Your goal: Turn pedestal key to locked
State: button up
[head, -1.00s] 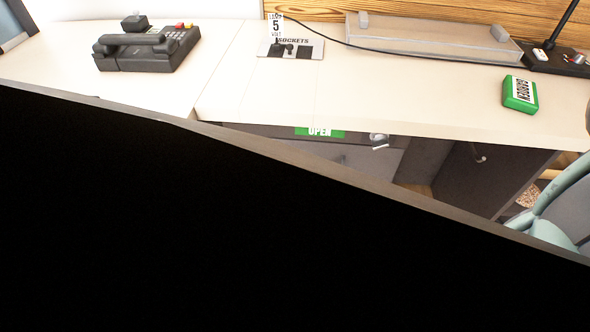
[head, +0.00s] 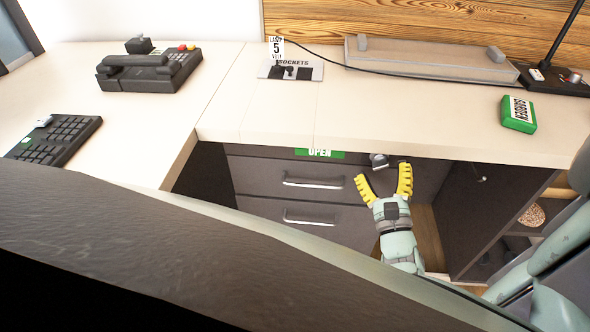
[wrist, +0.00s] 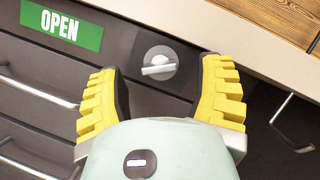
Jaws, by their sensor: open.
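The pedestal (head: 275,187) is a dark drawer unit under the desk, with silver bar handles. Its key (wrist: 158,68) is a light grey knob with a raised bar on a round plate, at the top right of the drawer front; in the head view the key (head: 379,161) is small, just beyond the fingers. A green OPEN label (wrist: 62,25) lies left of it, also in the head view (head: 320,153). My gripper (head: 384,181) has yellow ribbed fingers spread apart and empty. In the wrist view my gripper (wrist: 165,88) has the key between and beyond its fingertips, seemingly untouched.
The desk top (head: 420,125) overhangs the pedestal close above the key. A dark panel (head: 490,205) with a handle stands right of my gripper. A phone (head: 150,70), keyboard (head: 62,138) and green GARDEN box (head: 518,114) sit on the desk.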

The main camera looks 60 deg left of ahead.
jog(key=shift+w+a+r, duration=0.1)
jog(key=shift+a+r, duration=0.05)
jog(key=shift+a, duration=0.25)
jog(key=shift+o, duration=0.4)
jog(key=shift+d, duration=0.1)
grip_shut()
